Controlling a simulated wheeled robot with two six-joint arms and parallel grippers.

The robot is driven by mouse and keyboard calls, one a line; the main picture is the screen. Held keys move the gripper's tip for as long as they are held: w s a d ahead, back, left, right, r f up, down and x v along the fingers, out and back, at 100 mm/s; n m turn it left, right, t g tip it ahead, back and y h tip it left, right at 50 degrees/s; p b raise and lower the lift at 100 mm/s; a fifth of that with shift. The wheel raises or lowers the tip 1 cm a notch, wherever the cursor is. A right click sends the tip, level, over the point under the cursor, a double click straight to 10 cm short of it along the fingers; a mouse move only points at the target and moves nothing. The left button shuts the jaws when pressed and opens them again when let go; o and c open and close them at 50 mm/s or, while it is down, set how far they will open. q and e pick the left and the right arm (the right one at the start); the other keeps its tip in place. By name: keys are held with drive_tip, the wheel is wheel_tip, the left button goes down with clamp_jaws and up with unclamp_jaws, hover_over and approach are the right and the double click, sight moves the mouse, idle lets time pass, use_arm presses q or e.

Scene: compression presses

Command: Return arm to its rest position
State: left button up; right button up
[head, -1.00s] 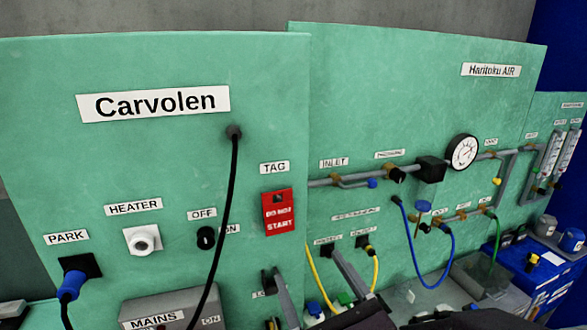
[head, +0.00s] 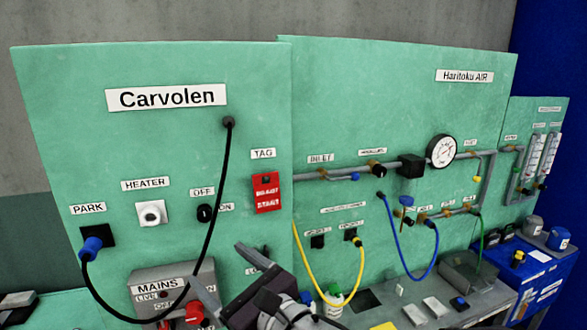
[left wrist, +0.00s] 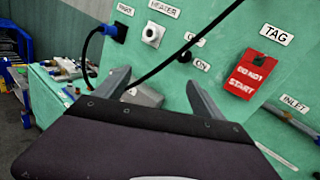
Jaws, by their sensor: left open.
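My left gripper (head: 230,278) is at the bottom of the head view, in front of the green Carvolen panel (head: 150,72), right of the MAINS box (head: 208,268). Its two fingers are apart with nothing held between them. In the left wrist view its fingers (left wrist: 157,82) point at the panel, and the black cable (left wrist: 178,60) passes across the view beyond them. I cannot tell from these views whether a finger touches the cable. My right gripper is not in view.
The black cable (head: 216,190) hangs from a hole to the blue plug (head: 92,246) in the PARK socket. A red tag (head: 266,193) hangs on the panel. Right are air pipes, a gauge (head: 441,151), and yellow (head: 315,278) and blue hoses (head: 402,255). Small parts lie on the bench.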

use_arm(q)
drive_tip(key=s+a+f+n+g+b, duration=0.2)
drive_tip(key=s+a+f+n+g, duration=0.3)
drive_tip(key=a+f, duration=0.4)
drive_tip(key=s+a+f+n+g+b, duration=0.1)
drive_tip(key=s+a+f+n+g, duration=0.1)
drive_tip(key=a+f+g, duration=0.55)
drive_tip(key=s+d+f+n+g+h+b, duration=0.1)
drive_tip(key=s+f+n+h, duration=0.4)
drive_tip(key=f, duration=0.4)
drive_tip(key=s+d+f+n+g+h+b, duration=0.1)
drive_tip(key=s+d+f+n+g+h, duration=0.1)
drive_tip(key=s+f+n+h, duration=0.45)
drive_tip(key=w+d+f+n+t+h, duration=0.2)
drive_tip(key=w+d+f+n+t, duration=0.2)
drive_tip(key=w+d+f+n, duration=0.1)
drive_tip(key=w+d+n, duration=0.1)
drive_tip(key=w+d, duration=0.1)
drive_tip(key=w, duration=0.1)
drive_tip(key=shift+w+d, duration=0.35)
